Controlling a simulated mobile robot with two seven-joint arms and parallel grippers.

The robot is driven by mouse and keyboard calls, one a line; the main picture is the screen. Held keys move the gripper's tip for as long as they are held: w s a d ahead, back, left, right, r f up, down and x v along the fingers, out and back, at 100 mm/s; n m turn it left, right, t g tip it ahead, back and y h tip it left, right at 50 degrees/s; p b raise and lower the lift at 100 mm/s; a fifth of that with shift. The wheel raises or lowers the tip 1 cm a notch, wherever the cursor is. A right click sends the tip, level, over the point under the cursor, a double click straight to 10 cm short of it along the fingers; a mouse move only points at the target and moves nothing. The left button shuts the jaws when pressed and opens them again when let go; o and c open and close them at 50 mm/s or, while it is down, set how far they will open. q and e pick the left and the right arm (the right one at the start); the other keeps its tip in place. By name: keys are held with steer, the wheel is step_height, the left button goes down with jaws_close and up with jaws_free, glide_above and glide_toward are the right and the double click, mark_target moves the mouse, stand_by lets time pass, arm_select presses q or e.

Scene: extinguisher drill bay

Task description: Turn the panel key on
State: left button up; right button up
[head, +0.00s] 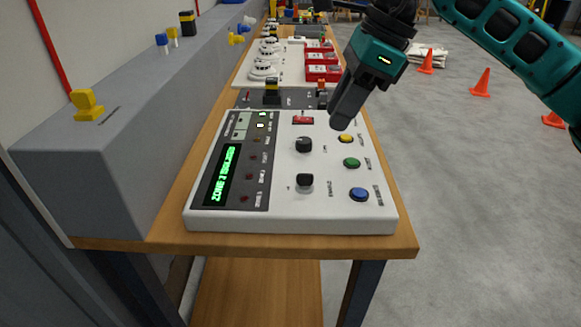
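The white control panel (230,222) lies on the wooden bench, with a dark strip and a lit green display (221,174) on its left part. Two black knob-like controls stand on its face, an upper one (304,145) and a lower one (305,181). I cannot tell for sure which is the key, nor its setting. My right gripper (342,114) points down over the panel's far right part, near the yellow button (345,138) and apart from both knobs. Its fingers are seen nearly side-on, so their opening is unclear. My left gripper is out of view.
The panel also has a red switch (303,119), a green button (352,163) and a blue button (359,194). Behind it are white detectors (265,70) and red boxes (322,73). A grey ledge (75,160) runs along the left. Orange cones (481,82) stand on the open floor at right.

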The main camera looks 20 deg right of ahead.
mark_target(304, 174)
steer(key=x, duration=1.2)
steer(key=shift+a+f+b, duration=0.15)
steer(key=shift+f+b, duration=0.2)
steer(key=shift+f, duration=0.05)
jaws_close()
